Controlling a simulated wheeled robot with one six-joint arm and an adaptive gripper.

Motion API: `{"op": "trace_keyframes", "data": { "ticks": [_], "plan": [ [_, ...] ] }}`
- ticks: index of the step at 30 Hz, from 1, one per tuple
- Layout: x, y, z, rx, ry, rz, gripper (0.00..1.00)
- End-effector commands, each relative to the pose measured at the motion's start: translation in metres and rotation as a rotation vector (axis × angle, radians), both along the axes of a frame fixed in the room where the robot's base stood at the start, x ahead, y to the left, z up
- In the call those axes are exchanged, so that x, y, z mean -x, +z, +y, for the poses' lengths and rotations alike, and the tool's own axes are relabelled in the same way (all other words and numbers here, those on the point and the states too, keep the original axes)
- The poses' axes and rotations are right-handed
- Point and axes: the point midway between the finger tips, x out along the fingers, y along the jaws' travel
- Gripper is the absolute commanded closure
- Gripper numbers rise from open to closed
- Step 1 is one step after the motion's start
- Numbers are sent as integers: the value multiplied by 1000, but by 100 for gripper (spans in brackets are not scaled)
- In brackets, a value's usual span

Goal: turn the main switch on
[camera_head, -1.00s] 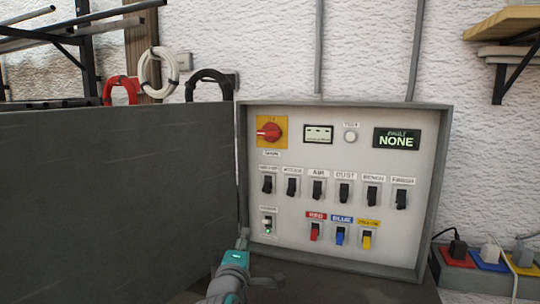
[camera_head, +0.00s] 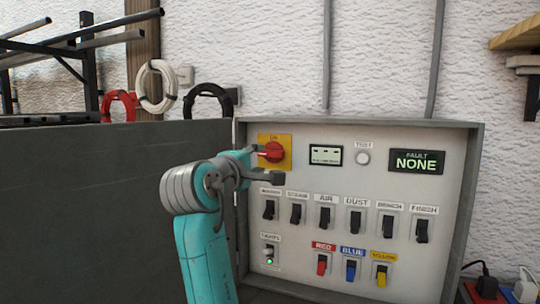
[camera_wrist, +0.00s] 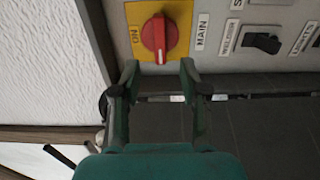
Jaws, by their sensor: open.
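The main switch is a red rotary knob (camera_head: 274,151) on a yellow plate (camera_head: 287,141), at the upper left of the grey panel. Its handle lies level, across the plate, with the ON mark above it. In the wrist view the knob (camera_wrist: 155,36) shows fully, beside its MAIN label (camera_wrist: 201,32). My gripper (camera_head: 265,163) is open and empty at the plate's left side. In the wrist view its fingertips (camera_wrist: 159,68) sit to either side of the handle's near end, with gaps.
A row of black rocker switches (camera_head: 325,218) lies below the knob, with red, blue and yellow switches (camera_head: 351,270) under it. The display (camera_head: 416,162) reads FAULT NONE. The open dark door (camera_head: 100,210) stands at the panel's left.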

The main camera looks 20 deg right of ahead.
Motion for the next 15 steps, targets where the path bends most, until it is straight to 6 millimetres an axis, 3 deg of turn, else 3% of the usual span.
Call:
{"op": "trace_keyframes", "data": {
  "ticks": [9,15],
  "plan": [
    [-45,0,-34,-1,-2,1,56],
    [-63,0,-47,0,-1,0,56]
  ]
}}
